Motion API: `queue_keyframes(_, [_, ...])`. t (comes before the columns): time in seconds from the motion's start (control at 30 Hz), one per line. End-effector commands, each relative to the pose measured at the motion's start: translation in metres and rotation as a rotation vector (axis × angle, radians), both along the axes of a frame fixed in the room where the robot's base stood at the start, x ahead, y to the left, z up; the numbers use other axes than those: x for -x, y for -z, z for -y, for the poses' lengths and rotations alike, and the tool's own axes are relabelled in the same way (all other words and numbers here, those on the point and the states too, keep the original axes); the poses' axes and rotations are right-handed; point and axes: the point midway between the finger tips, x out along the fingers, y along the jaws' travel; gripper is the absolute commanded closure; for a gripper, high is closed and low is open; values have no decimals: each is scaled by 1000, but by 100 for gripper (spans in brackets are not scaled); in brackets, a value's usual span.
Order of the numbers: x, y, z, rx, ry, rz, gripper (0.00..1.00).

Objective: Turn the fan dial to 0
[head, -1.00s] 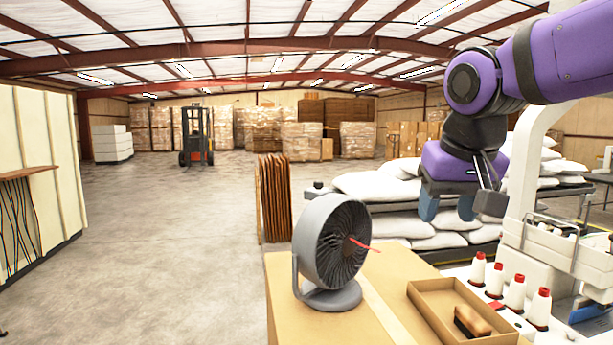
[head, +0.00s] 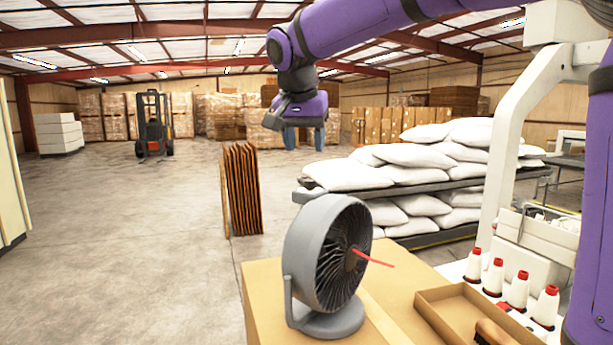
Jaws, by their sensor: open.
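The grey desk fan (head: 327,255) stands upright on its round base on a cardboard-coloured table top (head: 262,290), low in the middle of the head view. A red ribbon sticks out to the right from its front hub. I cannot make out the fan dial; no numbers show. My gripper (head: 305,138) hangs from the purple arm above and behind the fan in the picture, clear of it. Its blue fingers point down, apart, with nothing between them.
A cardboard tray (head: 440,325) with a brush lies right of the fan. Folded brown cardboard (head: 240,190) stands behind left. The floor at left is clear; a forklift (head: 153,125) is far back.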

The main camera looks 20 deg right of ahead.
Motion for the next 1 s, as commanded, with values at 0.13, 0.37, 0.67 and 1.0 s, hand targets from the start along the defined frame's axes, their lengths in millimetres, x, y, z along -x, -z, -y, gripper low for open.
queue_keyframes(0.13, [-8, 26, 6, 2, 1, -5, 47])
queue_keyframes(0.37, [-20, 61, 15, 2, -1, -4, 47])
queue_keyframes(0.67, [-27, 81, 19, 1, -2, 0, 47])
queue_keyframes(1.0, [-27, 82, 20, 1, -2, 0, 64])
